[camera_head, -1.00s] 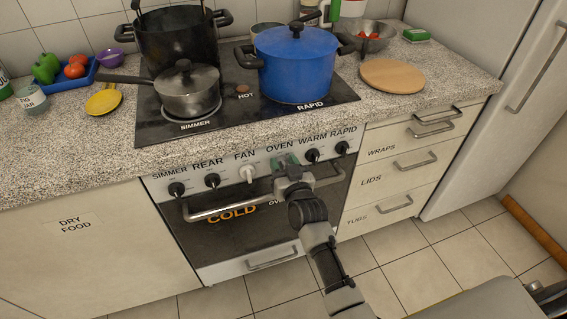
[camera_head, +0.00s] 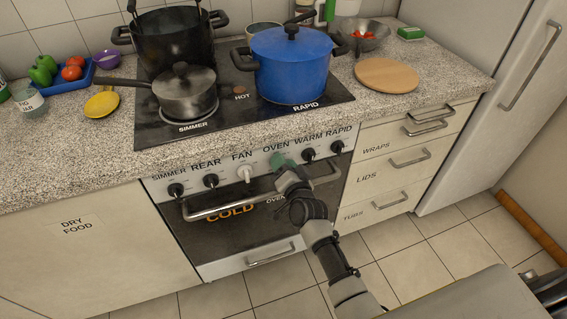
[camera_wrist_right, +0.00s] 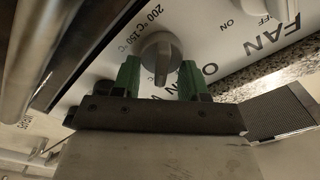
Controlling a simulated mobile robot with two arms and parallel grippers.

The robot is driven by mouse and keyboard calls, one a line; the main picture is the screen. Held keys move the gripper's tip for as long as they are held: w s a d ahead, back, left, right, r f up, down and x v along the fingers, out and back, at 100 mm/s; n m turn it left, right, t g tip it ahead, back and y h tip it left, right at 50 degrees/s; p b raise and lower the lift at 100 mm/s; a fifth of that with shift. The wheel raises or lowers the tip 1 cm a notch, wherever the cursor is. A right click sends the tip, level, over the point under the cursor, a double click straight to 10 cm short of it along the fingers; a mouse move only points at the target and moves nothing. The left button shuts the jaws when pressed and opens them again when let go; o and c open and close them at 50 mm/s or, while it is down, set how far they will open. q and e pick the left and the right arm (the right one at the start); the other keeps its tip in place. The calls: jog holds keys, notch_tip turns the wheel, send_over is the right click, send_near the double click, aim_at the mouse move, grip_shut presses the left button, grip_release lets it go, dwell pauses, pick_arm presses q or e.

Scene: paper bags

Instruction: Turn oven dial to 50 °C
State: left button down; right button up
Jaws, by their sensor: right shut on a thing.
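The oven dial (camera_wrist_right: 160,54) is a grey knob with a raised grip bar on the white control panel (camera_head: 228,179). In the right wrist view, printed marks of 200 °C and 150 °C show beside it. My right gripper (camera_wrist_right: 160,80) has its green fingertips on both sides of the dial and is shut on it. In the head view, my right gripper (camera_head: 278,162) is below the OVEN label and hides the dial. The dial's pointer and its exact setting cannot be read. My left gripper is not in view.
The fan knob (camera_head: 245,174) and warm knob (camera_head: 308,155) flank the gripper. The oven handle bar (camera_head: 232,209) runs just below it. A blue pot (camera_head: 290,72) and a grey saucepan (camera_head: 187,96) stand on the hob above. The oven door reads COLD.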

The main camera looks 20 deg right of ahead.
jog(key=shift+m, duration=0.4)
jog(key=o, duration=0.9)
jog(key=s, duration=1.1)
jog(key=shift+d, duration=0.25)
jog(key=shift+w+f, duration=0.1)
